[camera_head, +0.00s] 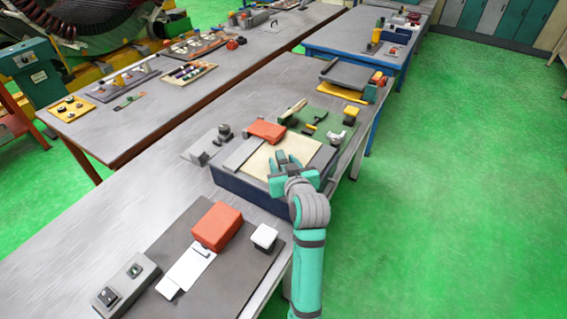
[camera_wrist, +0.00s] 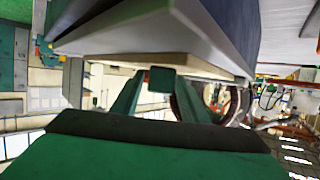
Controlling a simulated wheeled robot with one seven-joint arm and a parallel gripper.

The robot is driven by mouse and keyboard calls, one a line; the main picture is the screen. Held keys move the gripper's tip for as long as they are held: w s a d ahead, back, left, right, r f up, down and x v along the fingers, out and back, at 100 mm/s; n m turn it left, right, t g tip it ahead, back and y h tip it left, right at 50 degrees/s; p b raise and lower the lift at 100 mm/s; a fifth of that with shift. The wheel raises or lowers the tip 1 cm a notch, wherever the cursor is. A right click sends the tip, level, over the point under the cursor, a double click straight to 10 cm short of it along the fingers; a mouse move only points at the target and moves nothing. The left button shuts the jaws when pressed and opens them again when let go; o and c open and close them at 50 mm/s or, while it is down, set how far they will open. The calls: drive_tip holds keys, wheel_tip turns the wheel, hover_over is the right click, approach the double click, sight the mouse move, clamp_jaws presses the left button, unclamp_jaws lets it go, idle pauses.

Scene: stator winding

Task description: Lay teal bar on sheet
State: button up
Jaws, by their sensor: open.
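A cream sheet (camera_head: 255,162) lies in the dark blue-grey tray (camera_head: 240,190) on the near bench. My teal gripper (camera_head: 283,164) is over the tray's right part, with its fingers open and low over the sheet. In the wrist view, the sheet's cream edge (camera_wrist: 125,62) crosses above the fingers. A small dark teal block (camera_wrist: 160,79), apparently the end of the teal bar, shows between the fingers, close against that edge. I cannot tell whether it touches the sheet or a finger. In the head view, my gripper partly hides this spot.
An orange block (camera_head: 267,130) sits at the tray's far side. Behind it, a green mat (camera_head: 322,118) carries several small tools. In front, a grey mat (camera_head: 222,285) holds a larger orange box (camera_head: 217,227), a white paper (camera_head: 187,268) and a white-topped piece (camera_head: 264,237). The floor to the right is clear.

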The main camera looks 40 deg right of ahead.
drive_tip(key=v, duration=1.2)
drive_tip(key=shift+r, duration=0.1)
drive_tip(key=shift+w, duration=0.1)
